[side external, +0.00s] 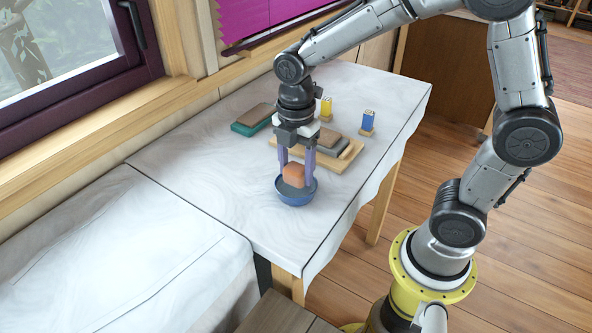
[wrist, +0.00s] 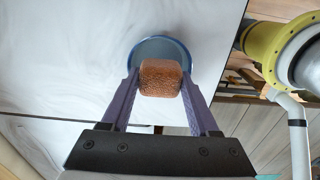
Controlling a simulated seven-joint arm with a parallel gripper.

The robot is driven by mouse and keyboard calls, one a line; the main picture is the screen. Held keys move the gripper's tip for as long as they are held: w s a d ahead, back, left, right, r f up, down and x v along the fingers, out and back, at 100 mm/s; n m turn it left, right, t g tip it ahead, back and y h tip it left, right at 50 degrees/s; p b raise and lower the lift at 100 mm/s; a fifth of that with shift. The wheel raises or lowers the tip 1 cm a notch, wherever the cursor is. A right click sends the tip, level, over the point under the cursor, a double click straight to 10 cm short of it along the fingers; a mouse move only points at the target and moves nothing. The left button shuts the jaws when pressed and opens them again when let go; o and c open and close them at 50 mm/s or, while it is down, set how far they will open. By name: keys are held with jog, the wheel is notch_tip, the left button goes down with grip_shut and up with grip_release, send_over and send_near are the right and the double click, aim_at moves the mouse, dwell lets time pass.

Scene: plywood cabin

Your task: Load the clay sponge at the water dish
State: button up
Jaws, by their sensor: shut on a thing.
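The clay sponge (side external: 293,175) is an orange-brown block with rounded edges. My gripper (side external: 296,180) points down and is shut on it, one purple finger at each side. The blue water dish (side external: 296,198) stands on the white-covered table directly below. The sponge is at the dish's mouth; I cannot tell if it touches the water or the bottom. In the wrist view the sponge (wrist: 160,78) sits between the fingertips and covers the near part of the dish (wrist: 150,45).
A wooden board (side external: 348,160) with grey and brown blocks lies behind the dish. A green-based brown block (side external: 252,119) is at the back left. A yellow item (side external: 326,109) and a blue-and-yellow item (side external: 368,121) stand farther back. The table (side external: 240,195) is clear left of the dish.

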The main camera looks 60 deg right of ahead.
aim_at(297, 166)
jog(key=shift+r, duration=2.95)
jog(key=shift+d+f, duration=0.1)
jog(key=shift+f, duration=0.05)
jog(key=w+f+m, duration=0.1)
jog(key=w, duration=0.1)
jog(key=w+d+f+m, duration=0.1)
jog(key=w+f+m, duration=0.1)
jog(key=w+m, duration=0.1)
jog(key=shift+w+d+f, duration=0.2)
jog(key=shift+w, duration=0.15)
jog(key=w+m, duration=0.2)
jog(key=m, duration=0.1)
jog(key=w+d+f+m, duration=0.1)
jog(key=w+m, duration=0.1)
jog(key=m, duration=0.2)
jog(key=w+f+m, duration=0.1)
jog(key=w+m, duration=0.2)
jog(key=shift+d+f+m, duration=0.1)
jog(key=shift+d+m, duration=0.1)
jog(key=shift+m, duration=0.1)
jog(key=shift+w+m, duration=0.3)
jog(key=shift+m, duration=0.5)
jog(key=m, duration=0.1)
jog(key=w+m, duration=0.1)
jog(key=m, duration=0.1)
jog(key=shift+r, duration=0.25)
jog(key=shift+r+m, duration=0.1)
jog(key=shift+m, duration=1)
